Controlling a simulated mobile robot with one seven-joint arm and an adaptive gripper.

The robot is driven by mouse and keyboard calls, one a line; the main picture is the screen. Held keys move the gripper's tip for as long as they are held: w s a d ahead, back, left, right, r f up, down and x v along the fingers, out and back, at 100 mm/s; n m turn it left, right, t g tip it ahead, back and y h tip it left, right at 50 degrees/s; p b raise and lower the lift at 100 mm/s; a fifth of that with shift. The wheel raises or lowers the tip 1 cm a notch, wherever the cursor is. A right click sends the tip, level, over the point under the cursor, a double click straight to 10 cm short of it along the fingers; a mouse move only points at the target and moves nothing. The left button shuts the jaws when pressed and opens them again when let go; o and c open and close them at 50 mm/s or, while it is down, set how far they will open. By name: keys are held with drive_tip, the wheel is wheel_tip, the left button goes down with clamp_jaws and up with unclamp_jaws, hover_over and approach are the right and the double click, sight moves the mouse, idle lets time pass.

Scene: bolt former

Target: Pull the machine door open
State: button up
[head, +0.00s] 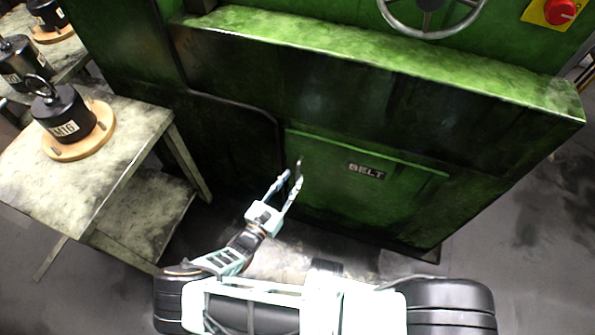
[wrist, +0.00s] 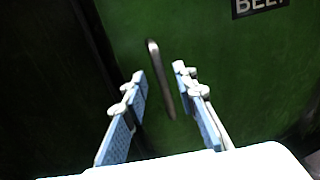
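The machine door is a green panel (head: 345,190) low on the machine's front, with a "BELT" label (head: 366,171). It also shows in the wrist view (wrist: 230,60) and looks closed. A thin metal handle (wrist: 160,75) stands at the door's left side; in the head view the handle (head: 299,168) is partly hidden by my gripper. My gripper (head: 291,177) is open, its fingers pointing at the door. In the wrist view the handle lies between the two fingertips (wrist: 158,74), and I see gaps on both sides. I cannot tell how deep it sits between them.
A worn table (head: 150,125) with black weights (head: 65,115) on round wooden bases stands at the left. Above the door, a green ledge (head: 380,62) juts out, with a handwheel (head: 430,15) and a red knob (head: 560,11) higher up. The floor at the right (head: 510,240) is clear.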

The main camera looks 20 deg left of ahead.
sight(297, 173)
drive_tip(key=shift+x, duration=2.2)
drive_tip(key=shift+c, duration=0.3)
clamp_jaws()
